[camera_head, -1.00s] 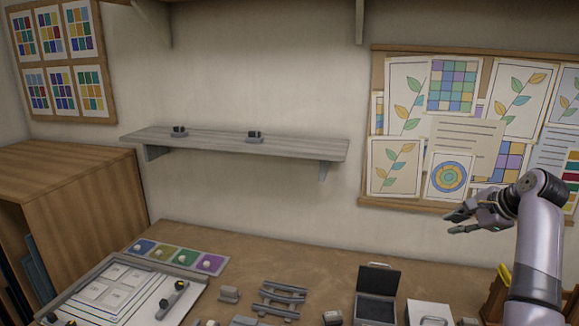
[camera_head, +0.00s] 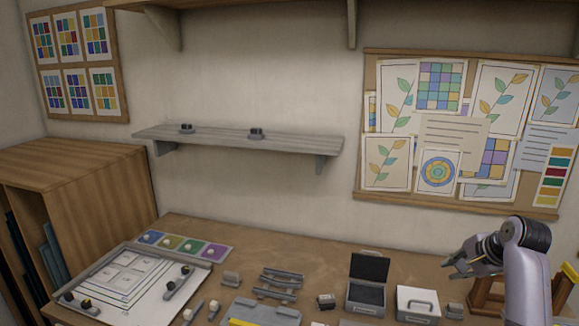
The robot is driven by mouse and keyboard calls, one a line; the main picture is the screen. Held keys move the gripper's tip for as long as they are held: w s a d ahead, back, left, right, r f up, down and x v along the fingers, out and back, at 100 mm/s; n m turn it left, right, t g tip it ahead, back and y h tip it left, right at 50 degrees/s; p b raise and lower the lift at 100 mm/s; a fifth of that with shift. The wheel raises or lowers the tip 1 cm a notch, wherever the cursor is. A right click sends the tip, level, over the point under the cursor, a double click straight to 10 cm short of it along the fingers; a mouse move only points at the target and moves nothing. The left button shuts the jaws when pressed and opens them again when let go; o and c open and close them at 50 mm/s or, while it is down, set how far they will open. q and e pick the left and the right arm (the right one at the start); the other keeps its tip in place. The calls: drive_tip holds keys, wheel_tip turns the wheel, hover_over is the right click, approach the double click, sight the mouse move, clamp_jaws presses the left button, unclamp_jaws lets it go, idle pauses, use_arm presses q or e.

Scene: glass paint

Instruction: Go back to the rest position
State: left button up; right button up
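My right gripper (camera_head: 462,264) is at the right of the head view, raised over the right part of the workbench (camera_head: 310,252). Its fingers point left and look parted, with nothing seen between them. It hangs in front of a wooden stand (camera_head: 487,294), which it and my arm partly hide. My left gripper is not in the view.
The bench holds a white board (camera_head: 130,283), a strip of coloured squares (camera_head: 180,246), an open dark box (camera_head: 367,284), a white case (camera_head: 417,303) and several small grey pieces. A grey wall shelf (camera_head: 240,141) bears two small dark items. A wooden cabinet (camera_head: 85,180) stands left.

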drive_tip(key=s+a+f+n+g+h, duration=0.1)
drive_tip(key=s+a+f+n, duration=0.4)
drive_tip(key=s+f, duration=0.4)
drive_tip(key=s+a+f+n+g+h, duration=0.1)
drive_tip(key=s+a+f+n, duration=0.4)
drive_tip(key=s+f, duration=0.45)
drive_tip(key=s+a+f+n+g+y, duration=0.1)
drive_tip(key=s+a+n, duration=0.35)
drive_tip(key=s, duration=0.65)
drive_tip(key=s+a+f+n+g, duration=0.1)
drive_tip(key=s+a+n, duration=0.35)
drive_tip(key=s, duration=0.65)
wheel_tip(320, 180, down, 32)
drive_tip(key=s+a+f+g+b, duration=0.1)
drive_tip(key=b, duration=0.7)
use_arm(q)
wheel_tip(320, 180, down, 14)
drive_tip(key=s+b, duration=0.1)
drive_tip(key=b, duration=0.5)
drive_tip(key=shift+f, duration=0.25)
use_arm(e)
drive_tip(key=s+d+f, duration=0.1)
drive_tip(key=s+f, duration=0.7)
drive_tip(key=f, duration=0.4)
drive_tip(key=s+d+f+g, duration=0.1)
drive_tip(key=s+d+f, duration=0.1)
drive_tip(key=s+f, duration=0.7)
wheel_tip(320, 180, down, 3)
drive_tip(key=shift+s+r, duration=0.15)
drive_tip(key=shift+s, duration=0.05)
